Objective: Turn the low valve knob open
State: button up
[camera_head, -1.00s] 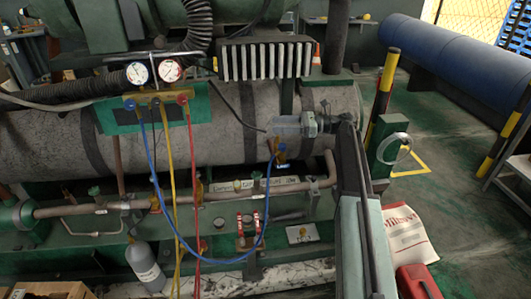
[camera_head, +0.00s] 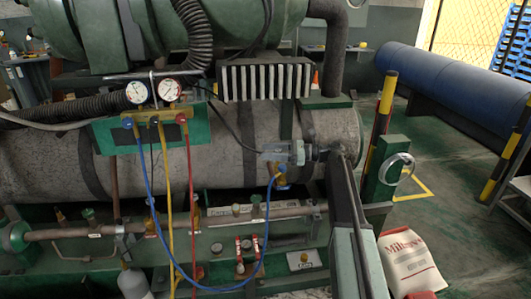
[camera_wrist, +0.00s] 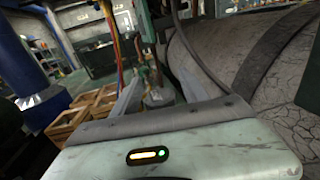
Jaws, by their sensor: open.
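The gauge manifold hangs on a green panel (camera_head: 110,137) left of centre in the head view, with two white dials (camera_head: 137,92) above it. The low valve knob appears to be the small blue knob (camera_head: 127,123) at its left end, above the blue hose (camera_head: 146,180). A red knob (camera_head: 181,117) is at the right end. My gripper (camera_head: 268,152) is well right of the manifold, apart from it, in front of the grey cylinder. Its two fingers also show spread and empty in the wrist view (camera_wrist: 158,92). I cannot make out the blue knob in the wrist view.
The blue hose ends at a brass fitting (camera_head: 280,174) close below my gripper. Yellow and red hoses (camera_head: 193,210) hang below the manifold. The large cracked cylinder (camera_head: 215,150) lies behind. A finned block (camera_head: 265,80) is above. Wooden crates (camera_wrist: 78,117) show in the wrist view.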

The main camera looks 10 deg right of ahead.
jog(key=shift+a, duration=0.1)
grip_shut()
jog(key=shift+s+n+g, duration=0.2)
jog(key=shift+n+g, duration=0.6)
jog(key=shift+g, duration=0.45)
jog(key=shift+s+n+g, duration=0.25)
jog(key=shift+n+g, duration=0.55)
jog(key=shift+g, duration=0.4)
jog(key=shift+s+n+g, duration=0.2)
jog(key=shift+n+g, duration=0.6)
jog(key=shift+g, duration=0.45)
grip_release()
